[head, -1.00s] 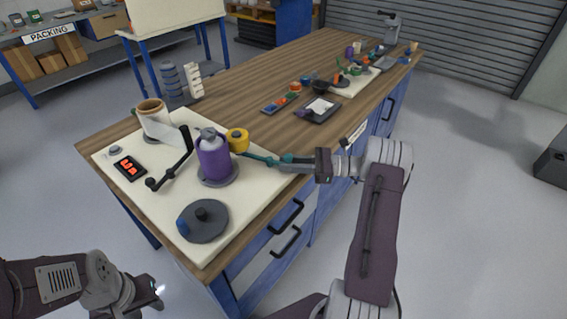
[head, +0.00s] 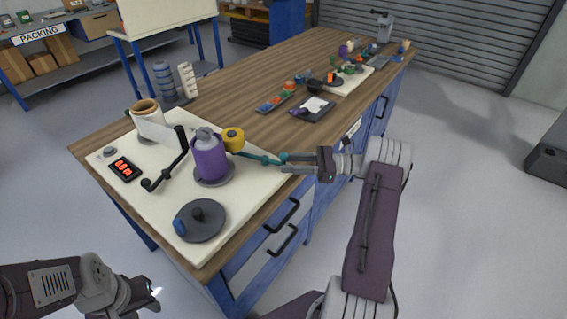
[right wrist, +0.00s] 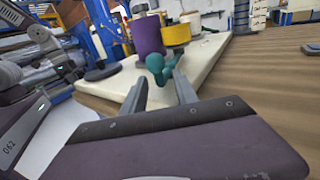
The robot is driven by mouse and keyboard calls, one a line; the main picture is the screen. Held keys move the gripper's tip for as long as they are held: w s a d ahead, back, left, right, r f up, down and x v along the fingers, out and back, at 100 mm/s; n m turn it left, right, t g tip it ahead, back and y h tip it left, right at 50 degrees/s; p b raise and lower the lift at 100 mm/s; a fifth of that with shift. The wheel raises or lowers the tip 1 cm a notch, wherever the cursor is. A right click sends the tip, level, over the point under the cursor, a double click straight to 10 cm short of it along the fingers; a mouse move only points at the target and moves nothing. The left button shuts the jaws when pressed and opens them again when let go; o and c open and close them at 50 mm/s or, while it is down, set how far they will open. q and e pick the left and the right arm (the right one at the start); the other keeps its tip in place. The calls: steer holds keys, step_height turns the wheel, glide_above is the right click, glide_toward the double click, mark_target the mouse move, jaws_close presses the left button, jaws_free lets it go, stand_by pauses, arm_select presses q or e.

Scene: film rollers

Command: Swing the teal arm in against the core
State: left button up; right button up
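The teal arm (head: 262,158) reaches over the right edge of the cream board (head: 262,186). Its yellow roller (head: 233,139) appears to touch, or sit very close to, the purple core (head: 209,158); both also show side by side in the right wrist view. My right gripper (head: 286,163) is open at the arm's near end. In the right wrist view the teal end knob (right wrist: 156,64) lies between and just ahead of the parted fingertips (right wrist: 158,82). My left gripper (head: 152,293) is low at the left, off the bench; its fingers are unclear.
A dark tray (head: 312,108) and small parts lie farther along the bench.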

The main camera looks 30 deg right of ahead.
steer(key=v, duration=0.7)
steer(key=shift+f, duration=0.1)
